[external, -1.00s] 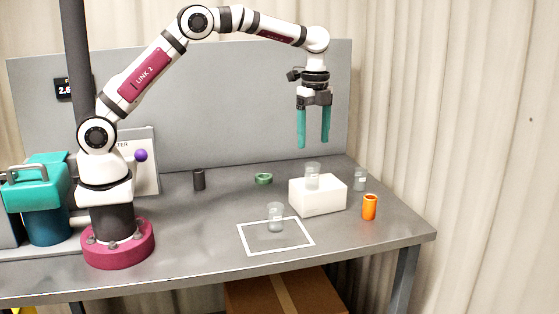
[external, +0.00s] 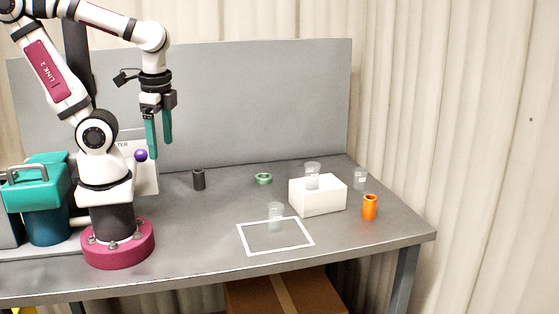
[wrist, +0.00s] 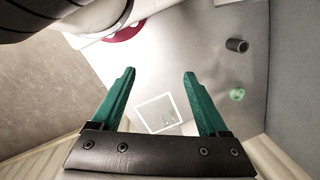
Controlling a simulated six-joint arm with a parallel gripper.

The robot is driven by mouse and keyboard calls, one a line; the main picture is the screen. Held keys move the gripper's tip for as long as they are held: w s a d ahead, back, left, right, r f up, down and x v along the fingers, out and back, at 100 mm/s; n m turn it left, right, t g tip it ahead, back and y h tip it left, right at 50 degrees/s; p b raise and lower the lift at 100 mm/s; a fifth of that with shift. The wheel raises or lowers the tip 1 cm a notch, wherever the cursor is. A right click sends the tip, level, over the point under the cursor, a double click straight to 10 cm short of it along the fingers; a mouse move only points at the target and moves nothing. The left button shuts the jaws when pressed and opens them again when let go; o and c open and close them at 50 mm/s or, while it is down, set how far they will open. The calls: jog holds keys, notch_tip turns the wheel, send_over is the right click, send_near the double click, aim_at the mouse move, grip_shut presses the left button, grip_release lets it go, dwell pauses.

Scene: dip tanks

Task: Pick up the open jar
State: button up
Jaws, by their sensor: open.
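Three clear jars stand on the right half of the bench. Another jar (external: 312,170) stands on top of a white block (external: 318,199), and a third jar (external: 360,178) is behind the block's right side. All look upright; I cannot tell for sure which are open at the top. My gripper (external: 159,148) is open and empty, high above the bench near my base, well left of all jars. Its green fingers (wrist: 160,72) point down, apart, in the wrist view.
An orange cylinder (external: 370,207) stands near the right bench edge. A dark cylinder (external: 199,180) and a green ring (external: 264,179) sit farther back. A teal-lidded container (external: 38,184) is left of my base. The bench between the base and the outline is clear.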

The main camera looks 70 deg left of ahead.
jog(key=shift+o, duration=0.4)
jog(key=n+h, duration=0.2)
jog(key=n, duration=1.9)
send_over(275, 215)
jog(key=a, duration=0.2)
notch_tip(275, 215, down, 5)
jog(key=f, duration=1.6)
jog(key=shift+w+d+f, duration=0.1)
jog(key=shift+w+d, duration=0.1)
jog(key=shift+w, duration=0.05)
grip_shut()
